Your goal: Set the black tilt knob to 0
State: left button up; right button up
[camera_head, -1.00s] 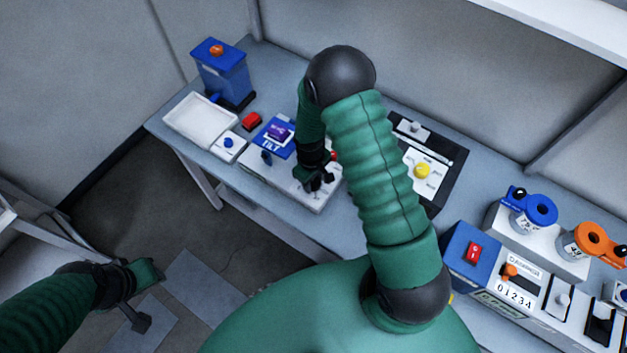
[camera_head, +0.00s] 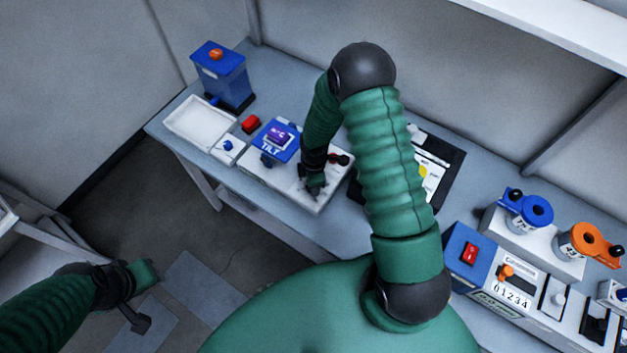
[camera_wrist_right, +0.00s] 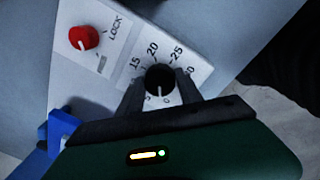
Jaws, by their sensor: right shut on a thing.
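The black tilt knob (camera_wrist_right: 160,78) stands on a white panel in the right wrist view, ringed by numbers such as 15, 20 and 25. A white pointer line on it points toward the lower side of the dial, near small digits; the exact mark is unclear. My right gripper (camera_wrist_right: 162,88) is shut on the knob, one finger on each side. In the head view my right gripper (camera_head: 314,187) is over the front right of the white tilt box (camera_head: 268,178) and hides the knob. My left gripper (camera_head: 148,285) is at lower left, away from the table; its jaws are unclear.
A red LOCK knob (camera_wrist_right: 84,38) is on the same panel. The blue TILT plate (camera_head: 275,140), a red button (camera_head: 251,123), a white tray (camera_head: 202,124) and a blue container (camera_head: 222,75) stand to the left. A blue-and-white device (camera_head: 470,255) is at right.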

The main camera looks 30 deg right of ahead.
jog(key=shift+w+r+n+p, duration=0.1)
jog(key=shift+n+p, duration=0.1)
jog(key=shift+n, duration=0.4)
jog(key=shift+w+n+p, duration=0.1)
jog(key=shift+n+p, duration=0.05)
jog(key=shift+n, duration=0.45)
jog(key=o, duration=1.4)
jog(key=shift+c, duration=0.2)
notch_tip(320, 180, up, 16)
jog(key=s, duration=0.1)
jog(key=shift+a+r, duration=0.15)
jog(key=shift+r, duration=0.1)
